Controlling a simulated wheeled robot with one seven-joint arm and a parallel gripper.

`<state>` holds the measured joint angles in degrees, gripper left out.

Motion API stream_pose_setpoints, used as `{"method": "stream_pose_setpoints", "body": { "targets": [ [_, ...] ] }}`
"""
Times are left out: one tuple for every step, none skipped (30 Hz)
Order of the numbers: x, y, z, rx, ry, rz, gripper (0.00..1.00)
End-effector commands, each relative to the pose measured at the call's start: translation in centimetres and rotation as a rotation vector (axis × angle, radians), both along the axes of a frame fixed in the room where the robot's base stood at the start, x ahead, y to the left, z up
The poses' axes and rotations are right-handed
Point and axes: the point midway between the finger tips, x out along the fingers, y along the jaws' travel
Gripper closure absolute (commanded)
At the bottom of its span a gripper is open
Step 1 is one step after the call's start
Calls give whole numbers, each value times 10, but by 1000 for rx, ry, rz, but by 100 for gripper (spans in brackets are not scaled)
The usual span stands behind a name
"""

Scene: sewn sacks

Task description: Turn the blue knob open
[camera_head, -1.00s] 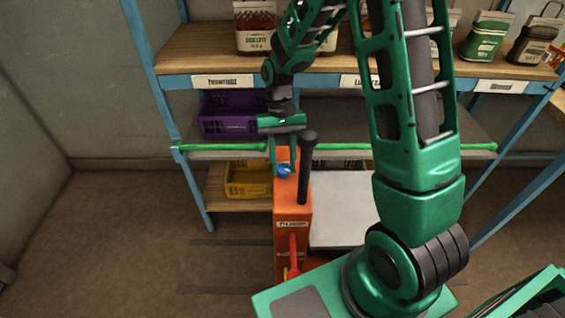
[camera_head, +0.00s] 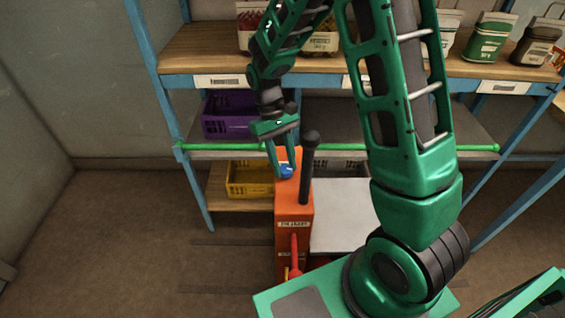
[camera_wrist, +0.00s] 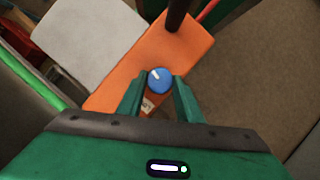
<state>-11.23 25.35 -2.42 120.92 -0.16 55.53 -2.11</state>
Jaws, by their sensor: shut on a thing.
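The blue knob (camera_head: 286,171) sits on top of the orange cabinet (camera_head: 293,215). In the wrist view the knob (camera_wrist: 159,80) is round with a white pointer mark toward its upper left. My gripper (camera_head: 283,166) reaches down from above, its green fingers on either side of the knob. In the wrist view my gripper (camera_wrist: 160,88) is shut on the knob, one finger at its left and one at its right. The finger contact points are partly hidden.
A dark upright post (camera_head: 307,165) stands on the cabinet close to the right of the knob. A green rail (camera_head: 345,146) runs behind along the shelf. A purple crate (camera_head: 228,115) and a yellow crate (camera_head: 248,178) sit on shelves behind. A pale flat platform (camera_head: 340,212) lies right of the cabinet.

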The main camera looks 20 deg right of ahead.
Motion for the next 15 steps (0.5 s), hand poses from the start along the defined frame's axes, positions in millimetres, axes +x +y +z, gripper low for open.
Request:
{"method": "stream_pose_setpoints", "body": {
  "targets": [
    [4, 2, 1, 3, -11, 3, 90],
    [4, 2, 1, 3, -11, 3, 90],
    [4, 2, 1, 3, -11, 3, 90],
    [4, 2, 1, 3, -11, 2, 90],
    [4, 2, 1, 3, -11, 2, 90],
    [4, 2, 1, 4, -10, 1, 90],
    [4, 2, 1, 4, -10, 1, 90],
    [3, 2, 1, 4, -10, 1, 61],
    [3, 1, 1, 3, -9, 1, 51],
    [3, 1, 0, 2, -9, 1, 49],
    [2, 1, 0, 2, -8, 1, 49],
    [2, 1, 0, 1, -7, 0, 49],
    [2, 1, 0, 1, -6, 0, 49],
    [2, 1, 0, 1, -5, 0, 49],
    [2, 1, 0, 1, -5, 0, 49]
  ]
}}
